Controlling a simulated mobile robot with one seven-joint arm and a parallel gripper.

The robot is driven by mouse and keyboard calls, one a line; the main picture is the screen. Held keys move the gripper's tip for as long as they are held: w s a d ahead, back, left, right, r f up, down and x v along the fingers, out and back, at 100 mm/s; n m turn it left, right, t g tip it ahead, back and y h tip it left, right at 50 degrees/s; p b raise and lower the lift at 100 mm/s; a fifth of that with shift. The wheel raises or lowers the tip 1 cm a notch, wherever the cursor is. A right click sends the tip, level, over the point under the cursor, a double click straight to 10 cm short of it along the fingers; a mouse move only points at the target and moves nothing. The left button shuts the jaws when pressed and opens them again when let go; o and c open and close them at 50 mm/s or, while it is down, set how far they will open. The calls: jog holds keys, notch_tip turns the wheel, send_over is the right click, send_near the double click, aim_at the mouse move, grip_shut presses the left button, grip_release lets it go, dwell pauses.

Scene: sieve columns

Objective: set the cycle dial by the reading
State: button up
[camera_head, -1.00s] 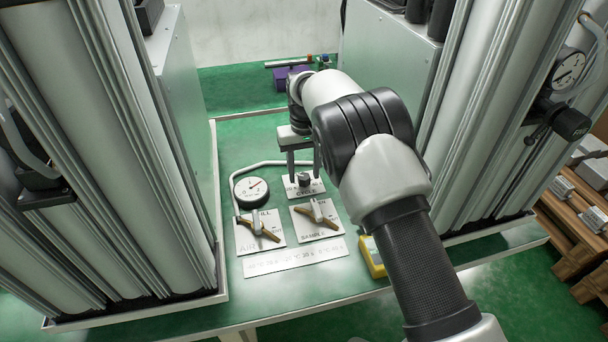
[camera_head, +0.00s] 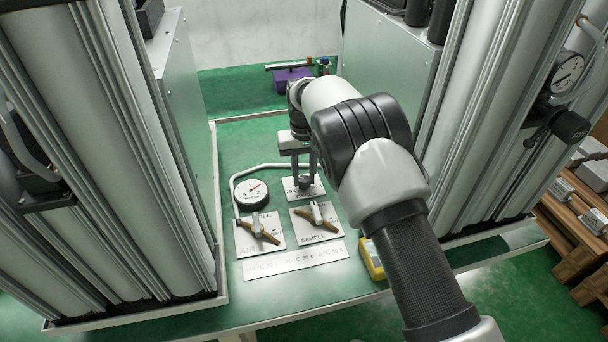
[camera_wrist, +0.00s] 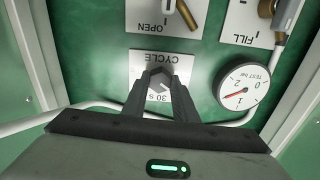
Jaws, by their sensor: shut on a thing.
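The cycle dial (camera_wrist: 158,77) is a small dark knob on a white plate marked CYCLE (camera_wrist: 182,68), with "30 s" printed beside it. My gripper (camera_wrist: 158,88) is shut on the dial, a finger on each side; in the head view the gripper (camera_head: 304,182) hides most of it. A round white gauge (camera_wrist: 242,84) with a red needle stands beside the plate; in the wrist view the needle lies near the 1. The gauge also shows in the head view (camera_head: 252,193). A white strip (camera_head: 295,259) at the front carries temperatures and seconds, too blurred to read fully.
Two valve plates with brown levers, FILL (camera_head: 262,232) and SAMPLE (camera_head: 318,218), lie in front of the dial. A yellow device (camera_head: 371,259) sits right of them. Tall silver columns (camera_head: 110,150) flank the green bench. A white pipe (camera_head: 262,167) curves behind the gauge.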

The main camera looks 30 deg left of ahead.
aim_at(304, 179)
jog(key=m+p, duration=0.2)
jog(key=m, duration=0.3)
jog(key=shift+r+m, duration=0.1)
jog(key=shift+m, duration=0.2)
jog(key=m, duration=0.5)
jog(key=shift+p, duration=0.35)
jog(key=shift+m, duration=0.4)
jog(key=o, duration=1.1)
notch_tip(304, 179, up, 17)
jog(key=shift+r+p, duration=0.15)
jog(key=shift+p, duration=1.05)
